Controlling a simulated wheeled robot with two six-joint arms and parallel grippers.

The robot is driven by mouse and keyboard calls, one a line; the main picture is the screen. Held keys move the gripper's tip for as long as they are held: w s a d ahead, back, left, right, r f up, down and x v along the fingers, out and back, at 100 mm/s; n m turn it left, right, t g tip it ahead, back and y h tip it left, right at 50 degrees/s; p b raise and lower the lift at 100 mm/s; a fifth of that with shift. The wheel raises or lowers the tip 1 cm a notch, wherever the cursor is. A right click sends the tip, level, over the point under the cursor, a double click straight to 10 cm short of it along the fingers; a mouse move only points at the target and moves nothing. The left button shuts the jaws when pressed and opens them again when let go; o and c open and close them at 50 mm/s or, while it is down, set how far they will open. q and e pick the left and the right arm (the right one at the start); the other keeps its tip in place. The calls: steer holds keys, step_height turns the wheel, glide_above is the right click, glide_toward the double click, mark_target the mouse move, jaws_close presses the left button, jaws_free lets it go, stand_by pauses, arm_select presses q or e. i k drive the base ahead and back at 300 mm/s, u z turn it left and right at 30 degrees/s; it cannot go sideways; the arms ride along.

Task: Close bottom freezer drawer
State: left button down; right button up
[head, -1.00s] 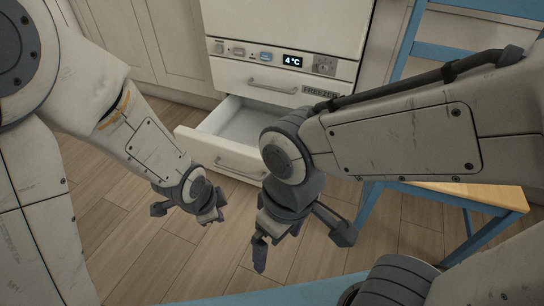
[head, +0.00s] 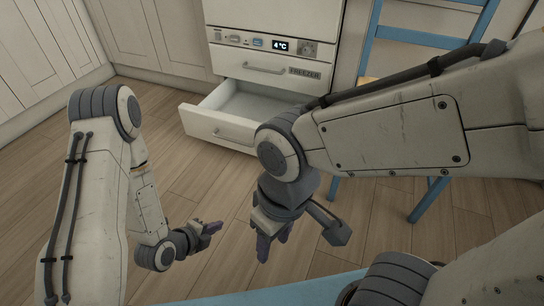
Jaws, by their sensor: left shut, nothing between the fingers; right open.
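The bottom freezer drawer (head: 216,130) is pulled out from the fridge-freezer, its white inside showing and its right end hidden behind my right arm. Its front carries a bar handle. The drawer above it, labelled FREEZER (head: 262,72), is shut. My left gripper (head: 218,229) is shut and empty, low in front of the open drawer and apart from it, pointing right. My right gripper (head: 268,240) is open and empty, pointing down in front of the drawer's right part, not visibly touching anything.
A blue chair (head: 436,48) stands right of the appliance, partly hidden by my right arm. Pale cabinets (head: 150,35) line the back left. A blue edge (head: 270,290) crosses the bottom. Wooden floor (head: 150,110) is clear left of the drawer.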

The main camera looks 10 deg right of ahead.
mark_target(236, 97)
steer(key=k, duration=0.95)
steer(key=z, duration=0.6)
steer(key=i, duration=2.3)
steer(key=u, duration=0.8)
